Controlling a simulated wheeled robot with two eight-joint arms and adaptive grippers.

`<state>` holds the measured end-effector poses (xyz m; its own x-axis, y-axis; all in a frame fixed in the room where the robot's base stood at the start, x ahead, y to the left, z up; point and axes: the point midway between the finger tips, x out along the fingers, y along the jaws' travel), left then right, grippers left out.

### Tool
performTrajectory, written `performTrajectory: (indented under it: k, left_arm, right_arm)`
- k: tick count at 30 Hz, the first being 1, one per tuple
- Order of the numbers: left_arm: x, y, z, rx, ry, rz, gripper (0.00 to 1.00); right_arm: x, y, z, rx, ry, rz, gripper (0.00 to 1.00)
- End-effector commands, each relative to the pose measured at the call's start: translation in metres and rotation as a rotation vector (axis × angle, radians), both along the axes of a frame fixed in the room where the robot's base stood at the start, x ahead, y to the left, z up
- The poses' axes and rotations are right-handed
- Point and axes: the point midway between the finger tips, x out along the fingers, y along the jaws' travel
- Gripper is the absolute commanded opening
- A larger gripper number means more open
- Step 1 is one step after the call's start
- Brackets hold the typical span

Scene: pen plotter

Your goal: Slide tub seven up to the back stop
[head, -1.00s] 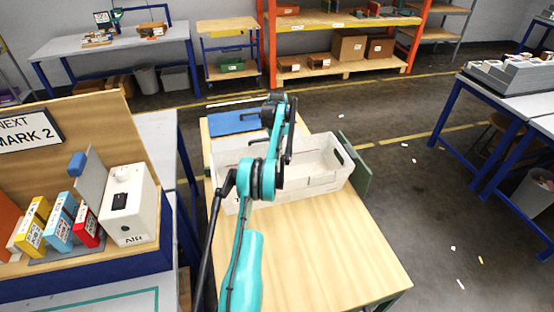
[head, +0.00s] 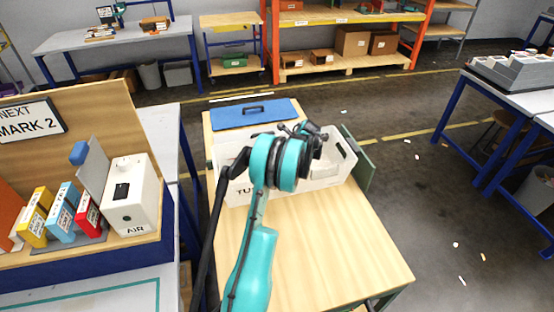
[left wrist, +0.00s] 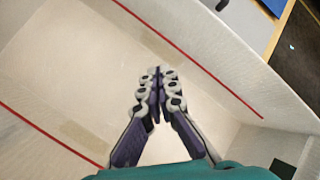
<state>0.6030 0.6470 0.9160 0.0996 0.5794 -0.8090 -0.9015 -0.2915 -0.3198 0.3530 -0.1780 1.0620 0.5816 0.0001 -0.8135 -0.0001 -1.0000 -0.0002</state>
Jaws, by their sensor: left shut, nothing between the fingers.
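A white open-topped tub (head: 338,172) stands on the far part of a wooden-topped table. Its front wall carries dark lettering starting "TU"; my left arm hides the rest. In the left wrist view the pale inside of the tub (left wrist: 80,60) shows, with a red line along each long wall. My left gripper (left wrist: 157,75) is shut and empty, pointing into the tub; I cannot tell whether it touches it. In the head view my arm mostly hides its fingers. A green upright plate (head: 360,165) stands at the tub's right end. I cannot tell which part is the back stop.
A blue panel with a handle (head: 230,116) lies behind the tub. The wooden tabletop (head: 325,245) in front of the tub is clear. At left, a bench holds a white box marked AIR (head: 140,198) and several coloured boxes. Open floor lies to the right.

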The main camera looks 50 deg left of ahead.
Motion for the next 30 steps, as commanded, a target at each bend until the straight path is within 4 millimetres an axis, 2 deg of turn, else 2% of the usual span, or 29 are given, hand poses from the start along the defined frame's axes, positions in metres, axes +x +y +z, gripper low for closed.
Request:
performTrajectory:
  k: [3, 9, 14, 24, 30]
  left_arm:
    - [-0.006, -0.012, 0.001, 0.114, 0.159, -0.263, 0.0]
    - [-0.012, -0.022, 0.004, 0.218, 0.318, -0.489, 0.0]
    - [-0.011, -0.015, -0.005, 0.23, 0.339, -0.514, 0.0]
    - [-0.001, 0.027, -0.048, 0.228, 0.336, -0.51, 0.0]
    - [0.003, 0.042, -0.063, 0.228, 0.336, -0.51, 0.0]
  right_arm:
    - [0.0, 0.0, -0.004, 0.0, 0.0, 0.0, 0.41]
    - [0.0, 0.0, -0.006, 0.0, 0.0, 0.0, 0.41]
    - [0.0, 0.0, -0.009, 0.0, 0.0, 0.0, 0.41]
    - [0.0, 0.0, -0.026, 0.0, 0.0, 0.0, 0.41]
    - [0.0, 0.0, -0.031, 0.0, 0.0, 0.0, 0.41]
